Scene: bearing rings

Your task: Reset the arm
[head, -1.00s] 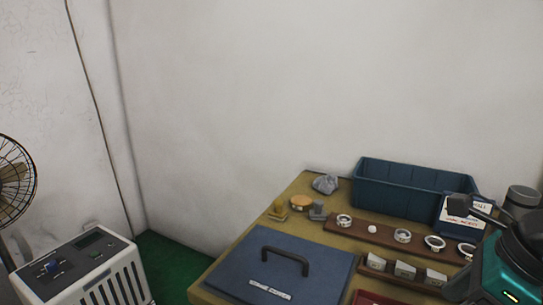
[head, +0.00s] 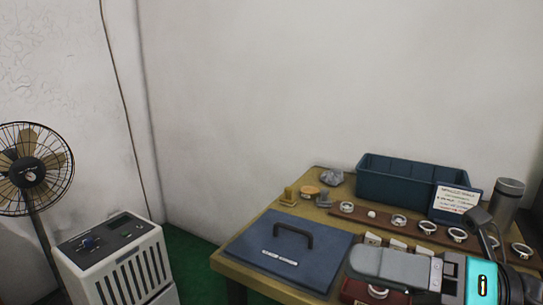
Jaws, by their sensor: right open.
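My right gripper (head: 385,266) reaches in from the lower right in the head view, above the front right of the table (head: 232,268). It is open, and I see nothing held in it. Its grey part hides part of a row of small light blocks (head: 398,244) and of a red tray (head: 352,291). A metal ring (head: 378,291) shows just below it. More metal rings (head: 399,220) stand in a row on a brown wooden board (head: 415,232) behind. My left gripper is not in view.
A blue lidded panel with a handle (head: 285,255) lies at the front left of the table. A blue bin (head: 400,185) with a label card (head: 455,199) and a grey canister (head: 508,200) stand at the back. A white appliance (head: 115,260) and a fan (head: 35,170) stand left.

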